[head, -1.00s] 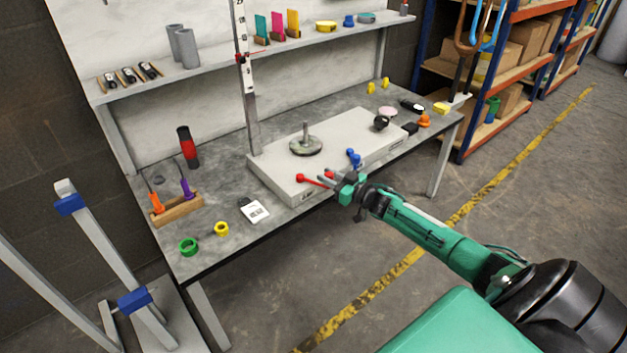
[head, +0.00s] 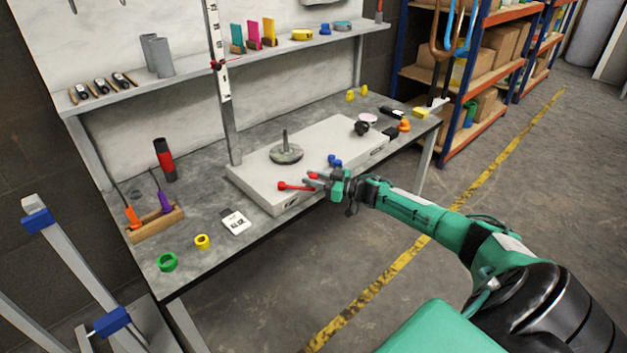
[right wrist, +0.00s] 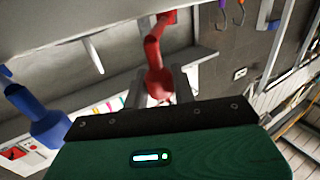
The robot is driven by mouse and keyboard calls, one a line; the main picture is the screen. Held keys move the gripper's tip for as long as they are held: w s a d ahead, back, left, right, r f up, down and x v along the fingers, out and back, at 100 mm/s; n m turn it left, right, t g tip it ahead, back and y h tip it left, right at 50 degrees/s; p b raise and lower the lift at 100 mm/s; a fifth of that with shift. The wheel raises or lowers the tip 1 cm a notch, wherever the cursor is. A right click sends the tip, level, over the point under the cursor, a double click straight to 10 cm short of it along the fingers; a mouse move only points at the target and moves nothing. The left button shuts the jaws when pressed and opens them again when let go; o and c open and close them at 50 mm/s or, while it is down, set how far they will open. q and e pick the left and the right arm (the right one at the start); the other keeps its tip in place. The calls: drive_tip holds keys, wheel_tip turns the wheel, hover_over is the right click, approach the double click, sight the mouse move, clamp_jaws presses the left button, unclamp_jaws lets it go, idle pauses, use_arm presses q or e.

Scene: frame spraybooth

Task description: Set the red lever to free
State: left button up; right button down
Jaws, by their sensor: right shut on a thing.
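The red lever (head: 295,187) is at the front left of a pale grey block (head: 262,190) on the bench. In the right wrist view the red lever (right wrist: 154,55) runs from the block down between my two fingers. My right gripper (head: 316,180) reaches in from the right and is shut on the lever; the fingers partly hide it. In the right wrist view my gripper (right wrist: 162,85) shows a finger on each side of the lever's thick end. The label on the block's front is too small to read. My left gripper is not in view.
A blue lever (head: 335,161) stands on the block close beside my right gripper. A round grey disc with an upright post (head: 286,153) and a black knob (head: 361,128) are on the block's top. A white card (head: 236,222) lies on the bench to the left.

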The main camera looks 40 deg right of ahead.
drive_tip(key=shift+d, duration=0.1)
drive_tip(key=c, duration=1.2)
unclamp_jaws()
drive_tip(key=shift+o, duration=0.2)
drive_tip(key=shift+s+d, duration=0.3)
drive_tip(key=shift+s, duration=0.2)
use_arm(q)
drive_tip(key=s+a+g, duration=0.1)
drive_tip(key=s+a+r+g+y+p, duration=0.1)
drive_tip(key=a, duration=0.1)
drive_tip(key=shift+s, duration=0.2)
use_arm(e)
drive_tip(key=v, duration=1.2)
drive_tip(key=shift+s, duration=0.2)
drive_tip(key=shift+d, duration=0.1)
